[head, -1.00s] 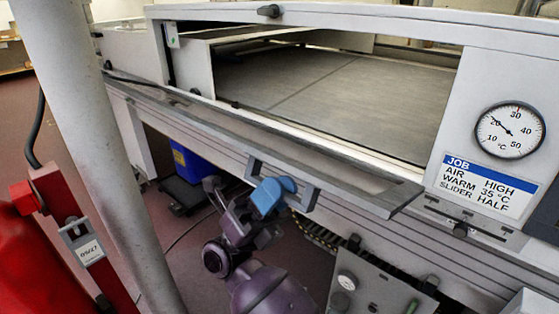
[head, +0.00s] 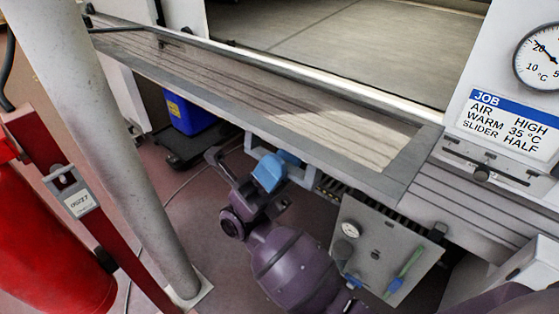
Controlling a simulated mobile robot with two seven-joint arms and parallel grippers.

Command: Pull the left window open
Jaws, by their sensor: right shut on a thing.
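The left window (head: 405,178) is a long grey-framed clear pane. It hangs outward below the tunnel opening, with striped panelling showing through it. Its pale blue-grey handle (head: 303,176) sits on the outer lower edge. My right gripper (head: 271,171), purple with blue fingers, is shut on the handle; the fingers cover part of it. My left gripper is not in view.
The belt (head: 330,40) lies inside the opening. A white post (head: 110,150) and a red extinguisher (head: 45,240) stand at the left. A blue bin (head: 190,115) and a grey control box (head: 385,245) are below. A job sign (head: 510,125) is at the right.

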